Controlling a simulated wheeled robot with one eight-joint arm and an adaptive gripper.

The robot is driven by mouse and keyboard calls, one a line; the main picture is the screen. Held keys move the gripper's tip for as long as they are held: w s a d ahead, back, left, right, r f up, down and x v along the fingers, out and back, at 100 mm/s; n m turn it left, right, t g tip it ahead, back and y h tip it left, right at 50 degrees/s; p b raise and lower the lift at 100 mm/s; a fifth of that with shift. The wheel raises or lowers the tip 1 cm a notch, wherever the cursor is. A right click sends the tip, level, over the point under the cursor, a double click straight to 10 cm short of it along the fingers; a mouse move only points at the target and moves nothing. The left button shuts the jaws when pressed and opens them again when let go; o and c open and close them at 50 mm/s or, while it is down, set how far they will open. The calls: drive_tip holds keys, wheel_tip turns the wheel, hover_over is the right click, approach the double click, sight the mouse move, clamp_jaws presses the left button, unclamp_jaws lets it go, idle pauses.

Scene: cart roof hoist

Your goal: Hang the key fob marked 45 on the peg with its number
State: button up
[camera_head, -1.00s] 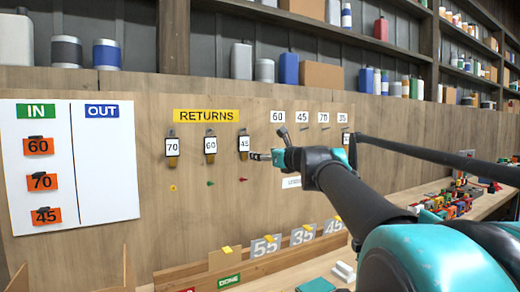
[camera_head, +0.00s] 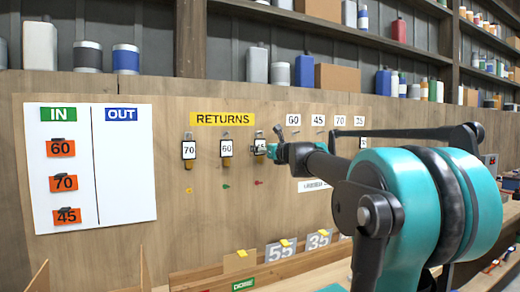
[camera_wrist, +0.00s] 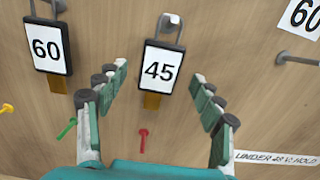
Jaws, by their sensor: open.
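The key fob marked 45 (camera_wrist: 159,68) hangs by its ring from a hook under the RETURNS sign; it has a black frame, white label and yellow tab. In the head view the fob (camera_head: 259,147) is partly covered by my gripper (camera_head: 268,150). In the wrist view my gripper (camera_wrist: 160,100) is open, its fingers on either side of the fob's lower part, with gaps to both sides. The number label 45 (camera_head: 318,120) is on the board to the right, second in its row.
Fob 60 (camera_wrist: 47,50) hangs close left of fob 45, and fob 70 (camera_head: 189,150) further left. A bare peg (camera_wrist: 297,58) sticks out under the 60 label at right. Small red (camera_wrist: 143,139), green and yellow pins project below the fobs.

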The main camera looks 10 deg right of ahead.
sight(260, 156)
drive_tip(key=shift+x, duration=1.8)
drive_tip(key=shift+c, duration=0.3)
drive_tip(key=c, duration=1.3)
drive_tip(key=shift+c, duration=0.2)
drive_tip(key=shift+r, duration=0.35)
drive_tip(key=shift+s, duration=0.15)
drive_tip(key=shift+s+d+r, duration=0.2)
drive_tip(key=shift+s+d, duration=0.05)
drive_tip(key=shift+s, duration=0.45)
drive_tip(key=shift+s+d+r, duration=0.2)
drive_tip(key=shift+s+d, duration=0.05)
drive_tip(key=shift+s, duration=0.5)
drive_tip(key=shift+s+d+r, duration=0.2)
drive_tip(key=shift+s+d, duration=0.05)
drive_tip(key=shift+s, duration=0.45)
drive_tip(key=shift+s, duration=0.1)
drive_tip(key=shift+v, duration=2.45)
